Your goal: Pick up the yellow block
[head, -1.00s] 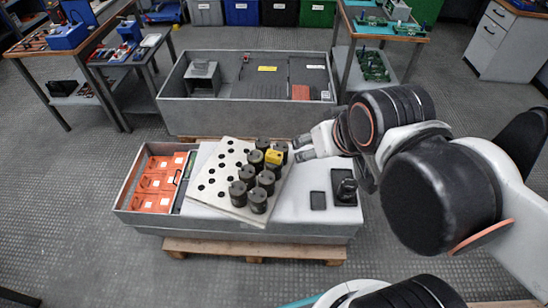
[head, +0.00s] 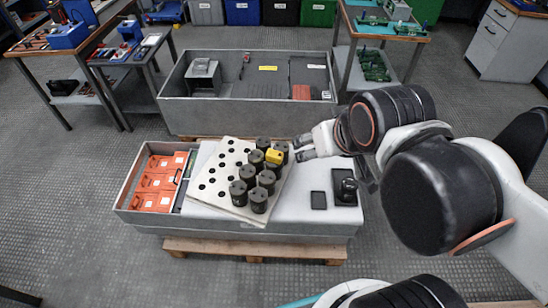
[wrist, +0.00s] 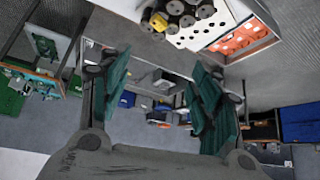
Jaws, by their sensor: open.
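The yellow block (head: 274,156) is small and sits among several black cylinders (head: 259,199) on the right part of a white board with holes (head: 212,188). I cannot tell whether it rests on a cylinder or between them. In the wrist view the yellow block (wrist: 158,21) shows near the top edge, beside the black cylinders. My gripper (head: 301,148) is just right of the block and the cylinders in the head view, apart from the block. In the wrist view my gripper (wrist: 160,68) has its two green-padded fingers spread wide, with nothing between them.
The board lies tilted on a grey case (head: 240,231) on a wooden pallet. Orange boxes (head: 160,183) fill its left end. A black device (head: 346,190) and a small dark pad (head: 318,200) lie on its right. An open grey crate (head: 225,112) stands behind.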

